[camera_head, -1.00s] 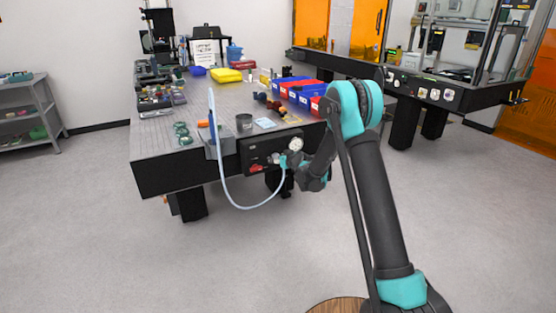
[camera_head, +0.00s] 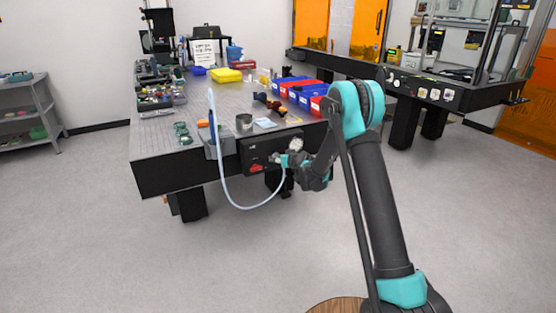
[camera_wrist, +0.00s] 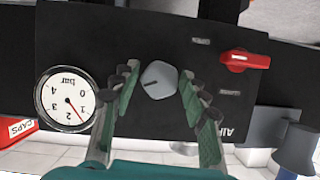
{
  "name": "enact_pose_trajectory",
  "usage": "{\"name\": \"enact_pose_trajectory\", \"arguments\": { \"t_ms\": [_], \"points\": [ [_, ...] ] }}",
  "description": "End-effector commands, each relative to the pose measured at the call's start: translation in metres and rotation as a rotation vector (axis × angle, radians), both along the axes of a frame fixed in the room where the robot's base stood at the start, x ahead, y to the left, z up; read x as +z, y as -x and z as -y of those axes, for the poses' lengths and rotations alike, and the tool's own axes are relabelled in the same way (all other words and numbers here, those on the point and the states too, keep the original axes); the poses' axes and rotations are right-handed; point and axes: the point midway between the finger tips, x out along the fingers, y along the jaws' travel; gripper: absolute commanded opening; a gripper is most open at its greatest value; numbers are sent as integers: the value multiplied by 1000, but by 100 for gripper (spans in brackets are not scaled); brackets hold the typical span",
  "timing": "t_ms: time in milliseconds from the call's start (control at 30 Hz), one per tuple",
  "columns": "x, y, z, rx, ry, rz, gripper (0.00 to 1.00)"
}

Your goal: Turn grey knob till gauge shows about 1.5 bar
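The grey knob (camera_wrist: 159,80) is on a black panel in the wrist view, with a dark pointer line on its face. The fingers of my gripper (camera_wrist: 160,78) stand on either side of it, with a narrow gap visible at each side, so the gripper looks open around the knob. The round white gauge (camera_wrist: 67,98) is at the left, upside down in this view. Its red needle lies between 1 and 2 bar. In the head view my gripper (camera_head: 283,159) is at the panel front, and the gauge (camera_head: 297,145) is partly covered.
A red valve handle (camera_wrist: 245,60) is on the panel to the right of the knob. A pale hose (camera_head: 240,207) loops below the table edge, close to my gripper. Blue and red bins (camera_head: 300,92) stand on the tabletop above the panel. The floor in front is clear.

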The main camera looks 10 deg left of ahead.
Motion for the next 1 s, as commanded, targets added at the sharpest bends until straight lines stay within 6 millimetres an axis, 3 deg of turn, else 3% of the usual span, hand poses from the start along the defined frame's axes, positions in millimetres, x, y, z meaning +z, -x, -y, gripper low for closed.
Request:
{"name": "enact_pose_trajectory", "arguments": {
  "t_ms": [467,1000],
  "points": [
    [4,6,4,0,1,1,56],
    [40,78,57,-1,0,0,56]
  ]
}}
